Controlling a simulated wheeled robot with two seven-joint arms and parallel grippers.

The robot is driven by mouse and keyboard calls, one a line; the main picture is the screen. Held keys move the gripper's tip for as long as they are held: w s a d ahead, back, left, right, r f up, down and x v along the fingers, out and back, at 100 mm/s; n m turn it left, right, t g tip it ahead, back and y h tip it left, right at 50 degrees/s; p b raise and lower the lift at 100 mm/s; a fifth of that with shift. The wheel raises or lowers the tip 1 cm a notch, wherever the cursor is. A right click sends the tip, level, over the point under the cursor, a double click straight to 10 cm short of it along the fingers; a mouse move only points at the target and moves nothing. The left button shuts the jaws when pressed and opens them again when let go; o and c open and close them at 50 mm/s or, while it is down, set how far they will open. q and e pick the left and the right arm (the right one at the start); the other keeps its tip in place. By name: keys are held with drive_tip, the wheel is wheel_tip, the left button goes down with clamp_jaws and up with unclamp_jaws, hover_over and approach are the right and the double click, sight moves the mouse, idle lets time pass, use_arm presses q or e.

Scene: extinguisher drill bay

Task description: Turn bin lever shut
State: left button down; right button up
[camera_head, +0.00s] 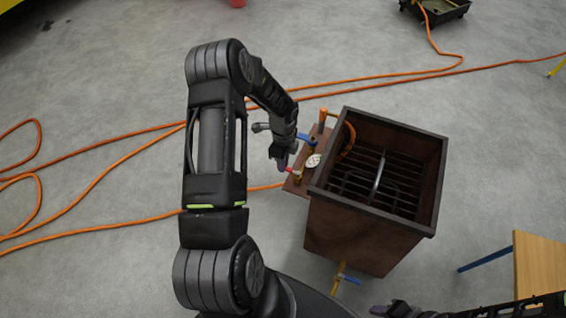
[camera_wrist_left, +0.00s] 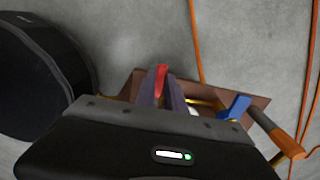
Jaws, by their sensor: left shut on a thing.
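The brown metal bin (camera_head: 340,225) stands open-topped on the floor, with a grate inside. A brown side plate (camera_head: 296,184) on its left carries brass pipework, a red lever (camera_head: 292,169), a blue lever (camera_head: 308,137) and a round white gauge (camera_head: 313,160). My left gripper (camera_head: 281,163) is at the plate's left edge. In the left wrist view its fingers (camera_wrist_left: 160,92) are shut on the red lever (camera_wrist_left: 161,78), whose red end shows between them. The blue lever (camera_wrist_left: 238,107) is apart, to the right. My right gripper (camera_head: 393,309) is partly visible at the bottom edge; its jaws are unclear.
An orange-topped upright handle (camera_head: 322,115) stands on the plate. A brass valve with a blue handle (camera_head: 348,279) is low on the bin's front. Orange hoses (camera_head: 110,165) cross the floor. A wooden table (camera_head: 540,265) is at right.

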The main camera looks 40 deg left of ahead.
use_arm(q)
drive_tip(key=c, duration=1.4)
unclamp_jaws()
drive_tip(key=shift+r, duration=0.15)
wheel_tip(320, 180, up, 8)
drive_tip(key=shift+f+p, duration=0.25)
drive_tip(key=shift+p, duration=0.3)
